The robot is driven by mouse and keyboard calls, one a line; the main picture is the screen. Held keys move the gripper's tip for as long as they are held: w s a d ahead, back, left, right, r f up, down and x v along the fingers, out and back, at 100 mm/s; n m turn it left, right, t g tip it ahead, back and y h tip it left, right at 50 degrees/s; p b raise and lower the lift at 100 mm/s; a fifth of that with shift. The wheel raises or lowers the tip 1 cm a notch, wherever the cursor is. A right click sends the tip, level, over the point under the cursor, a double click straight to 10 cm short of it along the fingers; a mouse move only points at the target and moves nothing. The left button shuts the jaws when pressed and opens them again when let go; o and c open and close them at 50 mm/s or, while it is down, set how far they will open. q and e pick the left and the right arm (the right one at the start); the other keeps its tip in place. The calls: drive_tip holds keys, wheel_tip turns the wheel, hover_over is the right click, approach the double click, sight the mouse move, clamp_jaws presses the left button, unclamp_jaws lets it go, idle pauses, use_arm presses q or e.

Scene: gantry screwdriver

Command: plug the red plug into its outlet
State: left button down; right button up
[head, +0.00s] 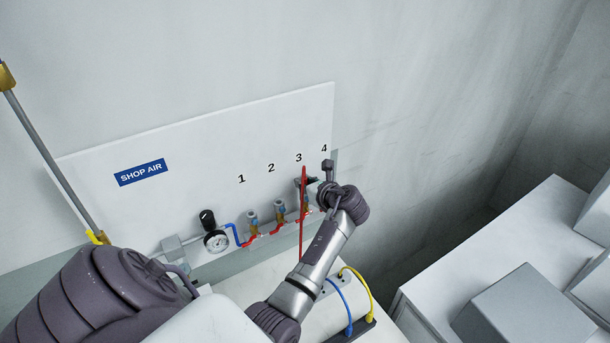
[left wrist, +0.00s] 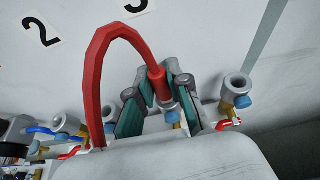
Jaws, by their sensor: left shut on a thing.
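The red plug (left wrist: 156,82) with its thick red hose (left wrist: 92,80) shows in the left wrist view. My left gripper (left wrist: 160,86) is shut on the plug, with a finger on either side. The plug points down at the silver and blue outlet (left wrist: 168,106) below number 3. Its lower end meets the outlet's mouth; how deep it sits I cannot tell. The hose arches up and left, then drops behind my wrist housing. In the head view my left gripper (head: 312,184) is at the panel below number 3, partly hiding that outlet, beside the red hose (head: 303,175). My right gripper is not in view.
Outlets 1 (head: 252,219) and 2 (head: 279,208) stand left of the gripper; outlet 4 (left wrist: 237,88) is close on its right. A gauge (head: 216,241) is further left. Blue (head: 341,300) and yellow (head: 362,287) hoses lie below the forearm. Grey boxes (head: 525,310) stand at right.

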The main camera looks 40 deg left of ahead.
use_arm(q)
drive_tip(key=c, duration=1)
unclamp_jaws()
drive_tip(key=v, duration=1.2)
drive_tip(key=shift+d+f, duration=0.1)
drive_tip(key=shift+w, duration=0.1)
